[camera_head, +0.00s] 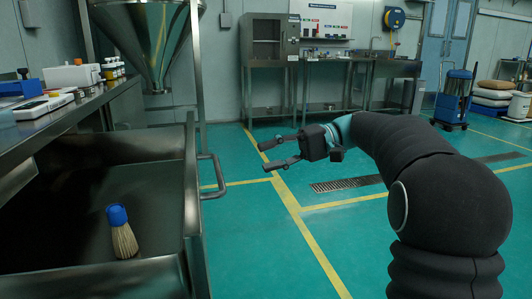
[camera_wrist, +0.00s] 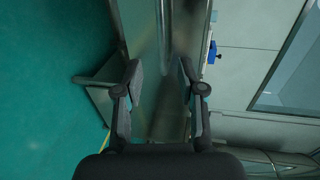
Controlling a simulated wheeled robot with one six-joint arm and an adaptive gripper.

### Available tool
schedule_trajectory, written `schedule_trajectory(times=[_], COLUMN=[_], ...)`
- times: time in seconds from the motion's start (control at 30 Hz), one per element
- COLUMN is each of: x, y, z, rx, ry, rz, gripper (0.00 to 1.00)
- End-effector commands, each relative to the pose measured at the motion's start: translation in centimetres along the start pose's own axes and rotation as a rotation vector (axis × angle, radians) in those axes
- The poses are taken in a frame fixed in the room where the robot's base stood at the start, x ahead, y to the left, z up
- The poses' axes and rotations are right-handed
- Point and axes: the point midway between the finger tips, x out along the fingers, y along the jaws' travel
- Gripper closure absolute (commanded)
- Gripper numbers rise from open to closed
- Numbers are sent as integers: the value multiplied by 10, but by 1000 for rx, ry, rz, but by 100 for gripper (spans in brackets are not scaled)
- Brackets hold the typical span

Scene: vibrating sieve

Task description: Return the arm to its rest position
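My gripper (camera_head: 270,155) is at the end of my arm, in the middle of the head view, over open green floor. Its two fingers point left and stand apart, with nothing between them. In the wrist view my gripper (camera_wrist: 160,75) also shows parted, empty fingers, with a grey metal surface beyond them. My arm reaches in from the right of the head view, and its dark sleeve covers part of the floor there.
A metal bin (camera_head: 155,270) with a side handle (camera_head: 213,176) stands at left, holding a blue-topped brush (camera_head: 122,232). A steel funnel (camera_head: 158,45) hangs above. A shelf with instruments (camera_head: 75,75) is at far left. A blue cart (camera_head: 453,97) stands at the back right.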

Motion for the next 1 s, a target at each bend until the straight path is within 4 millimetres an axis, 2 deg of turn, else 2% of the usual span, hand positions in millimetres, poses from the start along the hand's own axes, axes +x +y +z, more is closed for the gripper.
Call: schedule_trajectory(times=[0.07,0.2,0.3,0.37,0.5,0.6,0.8,1.0], x=[0,2,2,2,-2,-8,-22,-35], y=[10,63,104,122,155,170,184,183], z=[-9,-20,-13,-2,32,62,124,179], rx=[30,158,247,282,331,332,265,143], ry=[40,116,174,206,274,317,391,445], rz=[40,166,294,378,583,724,985,1185], gripper=[61,61,61,61,61,61,61,61])
